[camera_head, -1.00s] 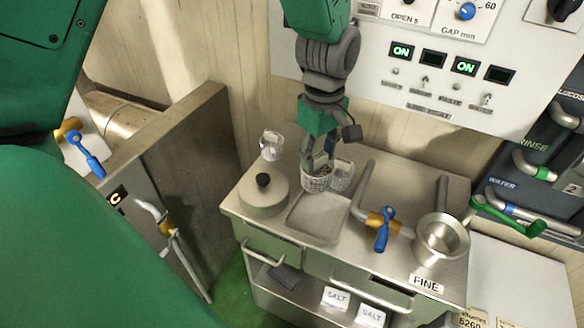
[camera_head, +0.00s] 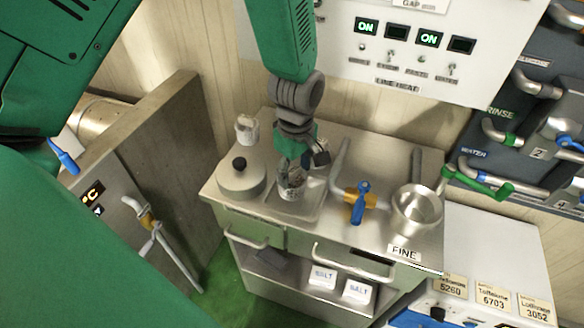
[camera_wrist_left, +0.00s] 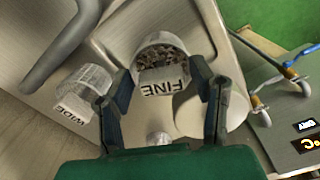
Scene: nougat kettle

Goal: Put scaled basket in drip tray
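The scaled basket (camera_head: 291,188), a small pale mesh cup with dark flakes inside, is upright at the drip tray (camera_head: 311,212). Whether its base touches the tray is unclear. In the left wrist view the basket (camera_wrist_left: 163,55) shows a FINE label and sits between the two fingers. My right gripper is not in view.
A blue-handled valve (camera_head: 361,202) on a pipe and a steel funnel bowl (camera_head: 417,212) stand to the right. A control panel (camera_head: 410,50) is behind.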

